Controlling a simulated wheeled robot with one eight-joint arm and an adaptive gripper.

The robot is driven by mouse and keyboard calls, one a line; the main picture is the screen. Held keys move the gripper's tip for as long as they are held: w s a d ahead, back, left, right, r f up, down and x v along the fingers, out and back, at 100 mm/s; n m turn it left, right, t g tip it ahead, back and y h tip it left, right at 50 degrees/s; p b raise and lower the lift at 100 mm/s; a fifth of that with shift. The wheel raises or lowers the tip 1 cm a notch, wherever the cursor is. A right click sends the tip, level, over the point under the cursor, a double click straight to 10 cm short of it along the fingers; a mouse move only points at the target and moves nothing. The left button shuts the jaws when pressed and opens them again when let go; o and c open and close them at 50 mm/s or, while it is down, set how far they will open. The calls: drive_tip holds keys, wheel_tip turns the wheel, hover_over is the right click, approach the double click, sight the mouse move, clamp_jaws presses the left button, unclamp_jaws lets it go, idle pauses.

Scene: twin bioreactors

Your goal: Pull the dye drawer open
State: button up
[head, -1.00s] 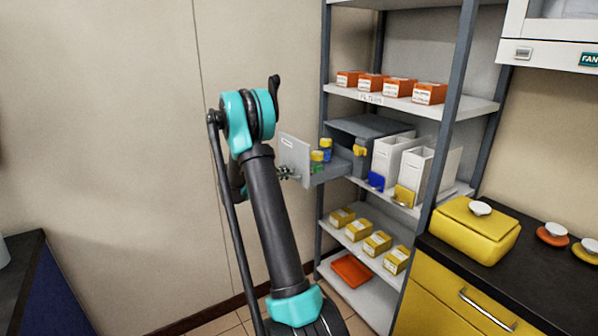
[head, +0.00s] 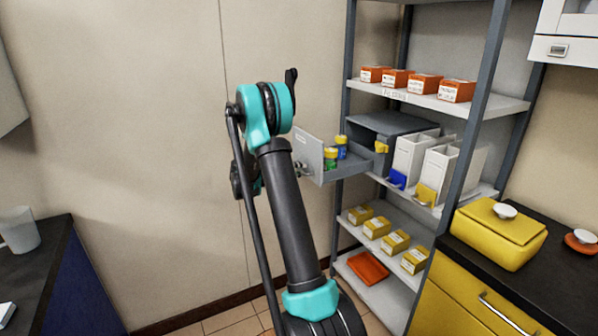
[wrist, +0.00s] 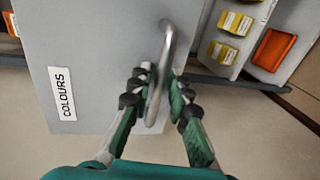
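The dye drawer (head: 345,169) is a grey drawer standing well out of its grey cabinet (head: 378,124) on the middle of the shelf rack. Its pale front (head: 308,150) carries a "COLOURS" label (wrist: 62,93) in the wrist view. Two jars with yellow lids, one blue (head: 341,150) and one green (head: 330,164), stand in the drawer. My gripper (wrist: 162,78) has its fingers on both sides of the curved metal handle (wrist: 167,45) and looks shut on it. In the head view my arm stands left of the drawer, and the fingers are small there.
White bins (head: 411,158) with blue and yellow fronts stand beside the cabinet. Orange boxes (head: 425,84) sit above, and yellow boxes (head: 396,241) and an orange tray (head: 368,268) below. A yellow case (head: 497,238) is on the right counter. A dark counter (head: 38,262) stands at left.

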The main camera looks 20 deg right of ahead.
drive_tip(key=shift+a, duration=0.1)
drive_tip(key=v, duration=1.1)
drive_tip(key=shift+a, duration=0.4)
drive_tip(key=shift+s+r, duration=0.1)
drive_tip(key=s+a+f+t+y, duration=0.15)
drive_tip(key=s+y, duration=0.25)
drive_tip(key=s, duration=0.5)
drive_tip(key=s+f+y, duration=0.3)
drive_tip(key=s+y, duration=0.1)
drive_tip(key=s, duration=0.5)
drive_tip(key=s+a+f+t+y, duration=0.1)
drive_tip(key=s+a+f+y, duration=0.2)
drive_tip(key=s, duration=0.6)
drive_tip(key=s+a+f+m+y, duration=0.1)
drive_tip(key=s+a+f+y, duration=0.3)
drive_tip(key=s+a, duration=0.4)
drive_tip(key=shift+s+a+f+t+y, duration=0.25)
drive_tip(key=shift+s+t+y, duration=0.1)
drive_tip(key=shift+s, duration=0.5)
